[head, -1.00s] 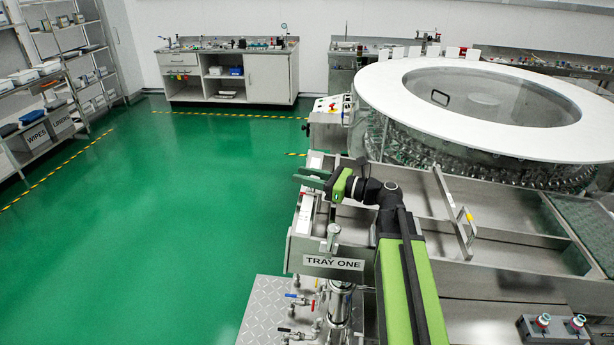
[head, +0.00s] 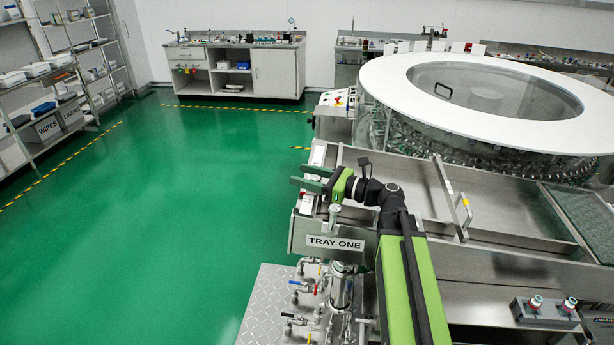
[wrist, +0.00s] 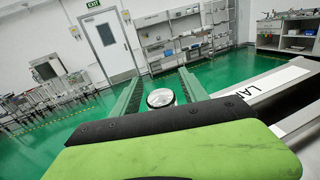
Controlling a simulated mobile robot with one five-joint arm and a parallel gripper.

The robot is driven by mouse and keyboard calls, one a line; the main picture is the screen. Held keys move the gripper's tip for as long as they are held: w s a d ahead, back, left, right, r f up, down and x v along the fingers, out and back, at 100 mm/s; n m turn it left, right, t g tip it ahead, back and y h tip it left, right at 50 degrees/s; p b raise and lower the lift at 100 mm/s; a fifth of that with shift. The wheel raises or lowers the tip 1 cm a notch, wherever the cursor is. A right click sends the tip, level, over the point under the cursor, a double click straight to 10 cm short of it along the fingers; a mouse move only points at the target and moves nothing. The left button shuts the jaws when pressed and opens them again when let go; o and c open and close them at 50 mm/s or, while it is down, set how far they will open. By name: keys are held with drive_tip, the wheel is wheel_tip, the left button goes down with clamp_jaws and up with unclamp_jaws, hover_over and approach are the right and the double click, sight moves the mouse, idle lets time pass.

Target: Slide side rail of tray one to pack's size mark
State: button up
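Tray one is a long metal tray with a label reading TRAY ONE (head: 335,243) on its near end. A metal knob on a post (head: 334,213) stands at that end. A slim metal rail with a yellow mark (head: 452,197) lies across the tray interior, right of my arm. My gripper (head: 308,181) is over the left edge of the tray, beyond the knob. In the wrist view, its green fingers (wrist: 161,88) are spread, with a round silver knob top (wrist: 161,98) between them. Gaps show beside the knob; I cannot tell its depth between the fingers. A white strip with partly hidden lettering (wrist: 275,88) runs at right.
The round washer with a white ring top (head: 400,80) stands behind the tray. A button box (head: 546,309) is at the lower right. Pipes with red and blue valve handles (head: 300,285) sit below the tray's near end. Green floor (head: 180,200) to the left is clear.

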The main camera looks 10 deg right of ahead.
drive_tip(key=shift+d, duration=0.1)
drive_tip(key=v, duration=1.7)
drive_tip(key=shift+d, duration=0.15)
